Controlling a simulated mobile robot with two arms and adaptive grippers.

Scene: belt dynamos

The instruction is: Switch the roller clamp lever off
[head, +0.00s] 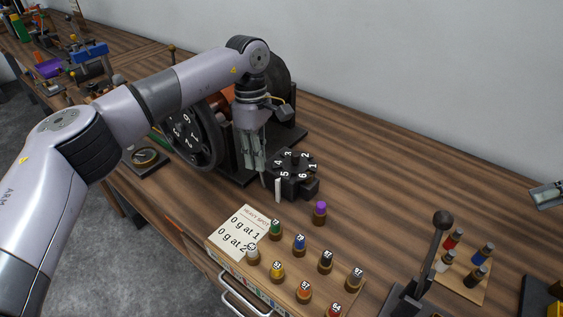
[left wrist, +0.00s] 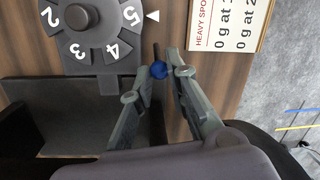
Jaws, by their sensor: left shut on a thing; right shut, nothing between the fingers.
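The roller clamp lever shows in the left wrist view as a thin dark rod with a blue ball knob (left wrist: 159,70). My left gripper (left wrist: 157,82) is shut on this knob, with one fingertip on each side. In the head view my left gripper (head: 262,178) points down beside the dark machine, left of the numbered dial, and hides the lever. The lever's base is hidden. My right gripper (head: 547,195) shows only in part at the right edge of the head view, away from the machine, and is shut and empty.
A numbered black dial (head: 293,163) stands close to my left gripper, with a large numbered wheel (head: 190,137) to the left. A note card (head: 240,232), a purple-topped peg (head: 319,212) and several numbered pegs lie nearer. A tall black-knobbed lever (head: 432,250) stands front right. Wood (head: 390,165) is clear back right.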

